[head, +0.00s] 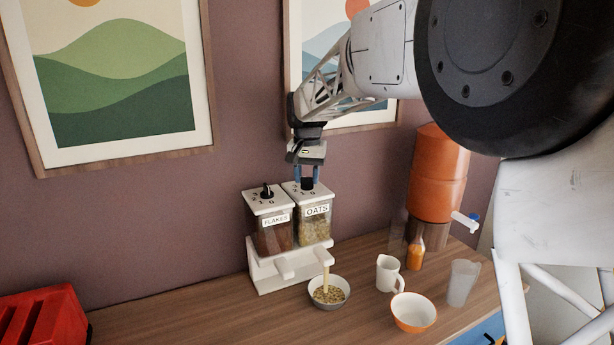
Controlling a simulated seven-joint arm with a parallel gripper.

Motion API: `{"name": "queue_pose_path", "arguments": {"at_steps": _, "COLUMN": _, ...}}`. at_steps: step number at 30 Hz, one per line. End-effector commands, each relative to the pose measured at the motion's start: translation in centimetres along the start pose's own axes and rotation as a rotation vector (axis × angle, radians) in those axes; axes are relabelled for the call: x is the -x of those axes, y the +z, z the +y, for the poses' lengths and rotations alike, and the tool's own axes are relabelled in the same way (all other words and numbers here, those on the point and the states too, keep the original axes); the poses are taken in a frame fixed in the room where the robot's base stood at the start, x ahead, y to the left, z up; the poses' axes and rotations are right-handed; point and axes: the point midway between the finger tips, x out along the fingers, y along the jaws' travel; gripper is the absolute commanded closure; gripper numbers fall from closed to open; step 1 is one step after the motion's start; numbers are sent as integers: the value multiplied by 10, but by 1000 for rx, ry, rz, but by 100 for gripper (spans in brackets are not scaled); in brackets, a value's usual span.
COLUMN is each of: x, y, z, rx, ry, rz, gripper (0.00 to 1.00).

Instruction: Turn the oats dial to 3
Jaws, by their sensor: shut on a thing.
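The oats dispenser (314,228) is a clear box with a white lid, labelled OATS, on a white stand (265,277). My gripper (306,180) points down over its lid and is shut on the dark oats dial (308,184). The dial's pointing direction is too small to tell, and the lid numbers are partly hidden by the fingers. Left of it stands the flakes dispenser (272,236) with its own black dial (267,191). A bowl (343,299) with grains in it stands below the oats spout, and a pale stream joins spout and bowl.
A white jug (388,273), an orange bottle (416,252), an orange-rimmed bowl (414,312) and a clear cup (461,283) stand to the right. An orange drinks dispenser (439,175) is behind them. A red toaster-like object (42,318) is at the lower left.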

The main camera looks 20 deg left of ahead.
Motion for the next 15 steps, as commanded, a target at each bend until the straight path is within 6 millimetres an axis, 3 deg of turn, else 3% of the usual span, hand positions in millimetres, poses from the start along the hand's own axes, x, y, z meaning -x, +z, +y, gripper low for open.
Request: {"name": "queue_pose_path", "arguments": {"at_steps": 15, "x": 1, "y": 0, "z": 0, "rx": -178, "ry": 0, "rz": 0, "gripper": 85}}
